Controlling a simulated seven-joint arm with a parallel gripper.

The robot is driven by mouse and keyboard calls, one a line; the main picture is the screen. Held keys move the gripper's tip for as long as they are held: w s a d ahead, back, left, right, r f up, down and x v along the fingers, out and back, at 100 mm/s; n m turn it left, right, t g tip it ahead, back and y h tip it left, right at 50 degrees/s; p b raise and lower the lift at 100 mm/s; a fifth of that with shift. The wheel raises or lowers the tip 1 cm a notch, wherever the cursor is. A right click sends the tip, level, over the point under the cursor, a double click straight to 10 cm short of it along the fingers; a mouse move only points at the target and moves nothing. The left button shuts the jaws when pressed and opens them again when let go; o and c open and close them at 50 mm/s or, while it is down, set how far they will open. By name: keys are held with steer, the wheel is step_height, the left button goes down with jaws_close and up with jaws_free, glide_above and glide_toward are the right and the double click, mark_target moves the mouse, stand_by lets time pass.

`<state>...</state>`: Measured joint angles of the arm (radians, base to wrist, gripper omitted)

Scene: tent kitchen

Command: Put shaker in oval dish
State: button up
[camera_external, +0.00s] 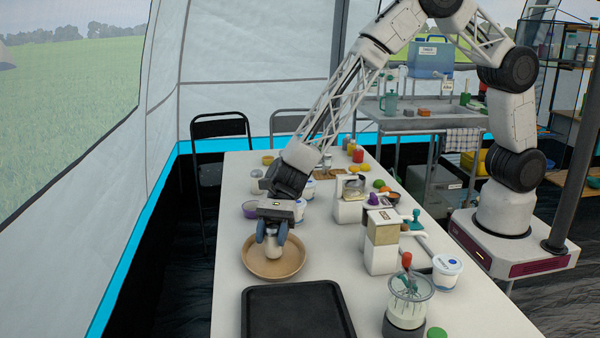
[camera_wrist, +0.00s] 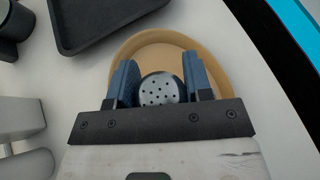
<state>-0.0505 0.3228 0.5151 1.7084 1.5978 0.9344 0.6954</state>
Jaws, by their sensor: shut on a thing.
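The shaker (camera_external: 273,246) is pale with a rounded body and sits between the fingers of my gripper (camera_external: 272,233). In the wrist view the shaker's perforated metal top (camera_wrist: 158,90) shows between the two blue fingers of my gripper (camera_wrist: 160,82), which is shut on it. The oval dish (camera_external: 262,271) is tan and shallow and stands on the white table. The shaker is over the dish in both views. I cannot tell whether its bottom touches the dish floor. The dish also shows behind the fingers in the wrist view (camera_wrist: 150,42).
A black tray (camera_external: 295,310) lies in front of the dish. A blender-like jar (camera_external: 408,295), a white tub (camera_external: 446,270) and boxy dispensers (camera_external: 381,240) stand to the right. Bare table (camera_external: 325,262) lies between the dish and the dispensers.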

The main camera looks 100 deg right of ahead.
steer(key=shift+f, duration=0.25)
steer(key=shift+f, duration=0.15)
steer(key=o, duration=1)
steer(key=shift+c, duration=0.2)
steer(key=shift+d+r, duration=0.15)
steer(key=shift+r, duration=0.1)
steer(key=v, duration=1.1)
steer(key=shift+s+d, duration=0.15)
steer(key=shift+d, duration=0.15)
steer(key=shift+r, duration=0.15)
